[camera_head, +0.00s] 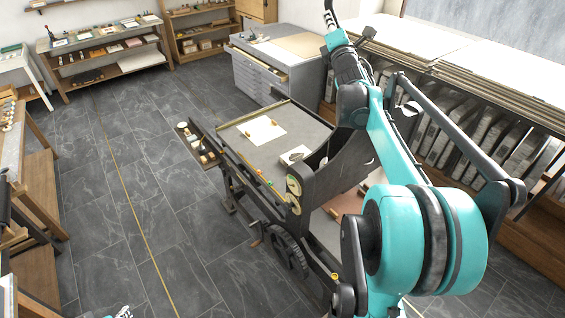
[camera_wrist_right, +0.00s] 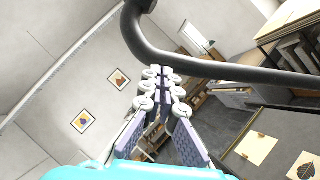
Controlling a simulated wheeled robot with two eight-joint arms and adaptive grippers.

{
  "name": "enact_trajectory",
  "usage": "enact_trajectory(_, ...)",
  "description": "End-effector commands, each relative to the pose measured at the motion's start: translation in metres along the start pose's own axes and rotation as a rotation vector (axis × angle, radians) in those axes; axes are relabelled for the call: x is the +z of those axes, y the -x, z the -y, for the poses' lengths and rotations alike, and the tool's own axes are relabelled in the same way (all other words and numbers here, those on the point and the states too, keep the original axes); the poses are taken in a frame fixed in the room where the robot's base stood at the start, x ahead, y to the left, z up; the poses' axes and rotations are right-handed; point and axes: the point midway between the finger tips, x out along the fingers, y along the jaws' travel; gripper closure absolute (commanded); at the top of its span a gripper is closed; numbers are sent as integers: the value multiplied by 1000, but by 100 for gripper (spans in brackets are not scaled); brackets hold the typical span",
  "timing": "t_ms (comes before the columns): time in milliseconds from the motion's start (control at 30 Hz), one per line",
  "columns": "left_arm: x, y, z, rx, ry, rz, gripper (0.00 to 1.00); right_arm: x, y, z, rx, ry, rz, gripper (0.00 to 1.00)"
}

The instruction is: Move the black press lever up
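The black lever (camera_wrist_right: 235,70) is a thick curved bar in the right wrist view. It runs from a dark knob at the top edge, bends, and leaves at the right. In the head view I cannot single it out behind my arm. My right gripper (camera_wrist_right: 160,73) points away from the camera with two fingers apart and nothing visible between them. The bar passes close by the fingertips; I cannot tell whether they touch. The press (camera_head: 264,131) stands mid-view with a flat grey bed, partly hidden by my right arm. Of my left arm only a small piece shows at the bottom edge; no fingers are clear.
A grey drawer cabinet (camera_head: 270,72) stands behind the press. A long rack (camera_head: 450,135) of upright slabs lines the right side. Wooden furniture (camera_head: 38,185) stands at the left. The tiled floor (camera_head: 140,165) between is clear. Two framed pictures hang on the wall.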

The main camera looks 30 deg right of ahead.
Motion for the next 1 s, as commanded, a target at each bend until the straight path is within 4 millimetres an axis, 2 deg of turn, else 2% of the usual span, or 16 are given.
enact_trajectory(33,-8,11,0,0,0,0,60,21,-12,-6,-1,3,5,100)
enact_trajectory(100,-13,18,0,0,0,0,60,39,-24,-8,-1,4,4,100)
enact_trajectory(233,-19,27,0,0,0,0,60,66,-43,-8,0,2,3,100)
enact_trajectory(400,-24,34,0,0,0,0,60,88,-59,-7,2,3,1,100)
enact_trajectory(600,-27,37,0,0,0,0,60,100,-67,-5,3,2,0,100)
enact_trajectory(1000,-27,38,0,0,0,0,60,101,-68,-4,2,1,1,100)
